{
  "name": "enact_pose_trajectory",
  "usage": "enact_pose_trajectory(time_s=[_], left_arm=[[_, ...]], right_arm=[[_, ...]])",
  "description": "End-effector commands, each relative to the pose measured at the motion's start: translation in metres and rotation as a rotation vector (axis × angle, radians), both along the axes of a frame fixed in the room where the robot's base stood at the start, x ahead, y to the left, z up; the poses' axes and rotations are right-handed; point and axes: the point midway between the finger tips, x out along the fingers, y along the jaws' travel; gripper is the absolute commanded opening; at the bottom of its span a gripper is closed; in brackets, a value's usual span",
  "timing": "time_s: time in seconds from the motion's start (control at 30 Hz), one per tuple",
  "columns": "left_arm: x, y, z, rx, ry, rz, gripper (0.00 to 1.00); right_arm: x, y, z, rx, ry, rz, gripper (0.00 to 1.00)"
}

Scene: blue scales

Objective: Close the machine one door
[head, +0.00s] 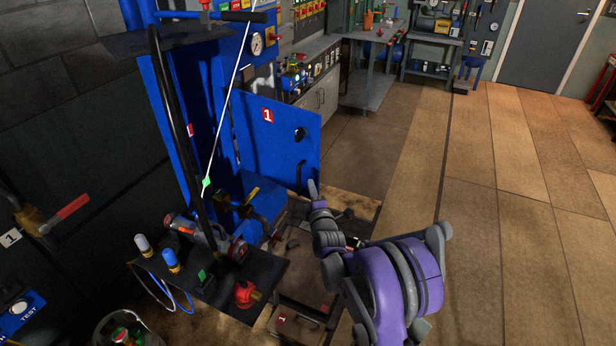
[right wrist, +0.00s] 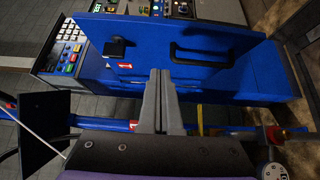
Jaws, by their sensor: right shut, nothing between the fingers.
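The machine one door is a blue panel (head: 275,150) with a red label marked 1. It stands swung open from the blue machine frame (head: 205,100). It carries a black knob (head: 299,134) and a black bar handle (head: 301,176). My right gripper (head: 312,187) is shut and empty, with its tips by the door's lower right corner near the handle. In the right wrist view the shut fingers (right wrist: 160,78) point at the blue door (right wrist: 185,48), between the knob and the handle (right wrist: 216,52). I cannot tell whether they touch it. My left gripper is out of view.
A dark shelf (head: 215,285) with a red valve (head: 247,294) and fittings juts out left of my right arm. A grey bench (head: 316,88) stands behind the door. The tiled floor (head: 510,200) on the right is clear.

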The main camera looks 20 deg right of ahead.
Motion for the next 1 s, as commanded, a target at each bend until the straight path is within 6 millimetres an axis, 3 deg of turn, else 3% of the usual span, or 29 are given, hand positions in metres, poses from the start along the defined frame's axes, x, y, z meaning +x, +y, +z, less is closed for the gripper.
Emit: enact_pose_trajectory(time_s=[0.4, 0.7, 1.0], left_arm=[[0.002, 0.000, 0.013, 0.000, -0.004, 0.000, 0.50], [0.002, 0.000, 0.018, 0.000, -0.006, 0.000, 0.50], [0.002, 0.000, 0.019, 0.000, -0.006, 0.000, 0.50]], right_arm=[[0.086, -0.020, 0.001, 0.002, 0.002, 0.000, 0.00], [0.103, -0.049, 0.001, 0.001, 0.002, 0.000, 0.00], [0.106, -0.053, 0.001, 0.004, 0.002, 0.001, 0.00]])
